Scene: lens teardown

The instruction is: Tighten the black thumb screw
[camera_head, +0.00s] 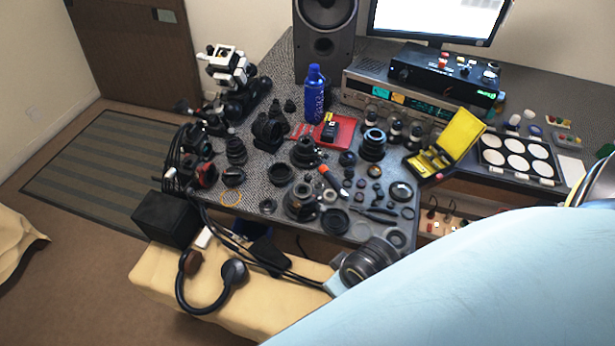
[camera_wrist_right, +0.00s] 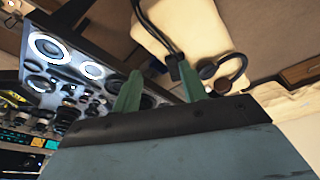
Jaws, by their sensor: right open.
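Black lens parts (camera_head: 302,200) and small rings and screws (camera_head: 375,190) lie spread on the dark bench. I cannot tell which of the small dark pieces is the black thumb screw. My right gripper (camera_wrist_right: 160,88) shows in the right wrist view with its two green fingers apart and nothing visible between them. It is above and in front of the bench edge, over the yellow stool area, apart from the parts. In the head view my pale blue arm covers the lower right. My left gripper is in neither view.
A screwdriver with an orange handle (camera_head: 331,178), a blue bottle (camera_head: 314,95), a red tray (camera_head: 338,132) and a yellow case (camera_head: 460,135) stand among the parts. Headphones (camera_head: 205,285) and cables lie on the yellow padded seat (camera_head: 160,275) in front.

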